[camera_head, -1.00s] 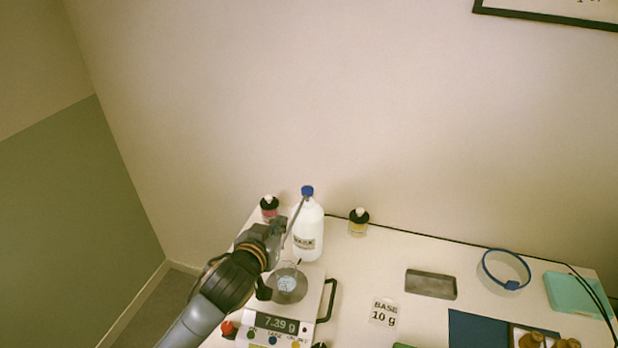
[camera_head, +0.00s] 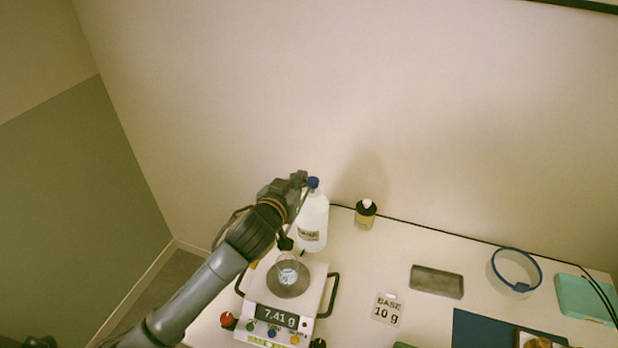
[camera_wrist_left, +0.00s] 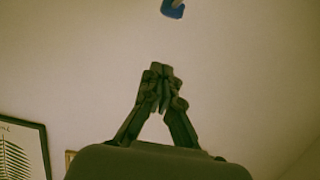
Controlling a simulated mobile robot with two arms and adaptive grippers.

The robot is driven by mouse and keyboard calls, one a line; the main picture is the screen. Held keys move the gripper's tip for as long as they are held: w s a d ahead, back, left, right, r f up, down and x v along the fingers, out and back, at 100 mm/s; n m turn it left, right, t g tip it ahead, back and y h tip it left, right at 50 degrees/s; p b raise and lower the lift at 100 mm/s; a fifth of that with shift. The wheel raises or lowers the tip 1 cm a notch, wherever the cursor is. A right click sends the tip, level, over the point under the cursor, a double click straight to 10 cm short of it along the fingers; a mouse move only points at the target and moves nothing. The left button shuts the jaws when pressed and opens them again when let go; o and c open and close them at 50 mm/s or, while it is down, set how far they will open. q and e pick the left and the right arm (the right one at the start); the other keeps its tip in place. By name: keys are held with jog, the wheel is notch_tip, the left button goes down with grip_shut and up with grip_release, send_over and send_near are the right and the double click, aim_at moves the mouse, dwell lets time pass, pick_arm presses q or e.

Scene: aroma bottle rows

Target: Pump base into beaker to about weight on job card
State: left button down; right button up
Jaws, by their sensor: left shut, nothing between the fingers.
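The white base bottle (camera_head: 313,222) with a blue pump top (camera_head: 313,183) stands behind the scale (camera_head: 262,312). A clear beaker (camera_head: 288,274) sits on the scale's round pan, and the display (camera_head: 277,316) reads 7.41 g. My right gripper is not in view.
Bare table lies between the bottle and the grey tray.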

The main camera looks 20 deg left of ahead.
pick_arm(q)
jog(key=p, duration=0.1)
send_over(309, 188)
jog(key=shift+s+f, duration=0.2)
jog(key=shift+f, duration=0.4)
jog(key=f, duration=0.1)
jog(key=f+p, duration=0.1)
jog(key=shift+w+f, duration=0.25)
jog(key=shift+f, duration=0.05)
jog(key=shift+s+f, duration=0.15)
jog(key=shift+f, duration=0.75)
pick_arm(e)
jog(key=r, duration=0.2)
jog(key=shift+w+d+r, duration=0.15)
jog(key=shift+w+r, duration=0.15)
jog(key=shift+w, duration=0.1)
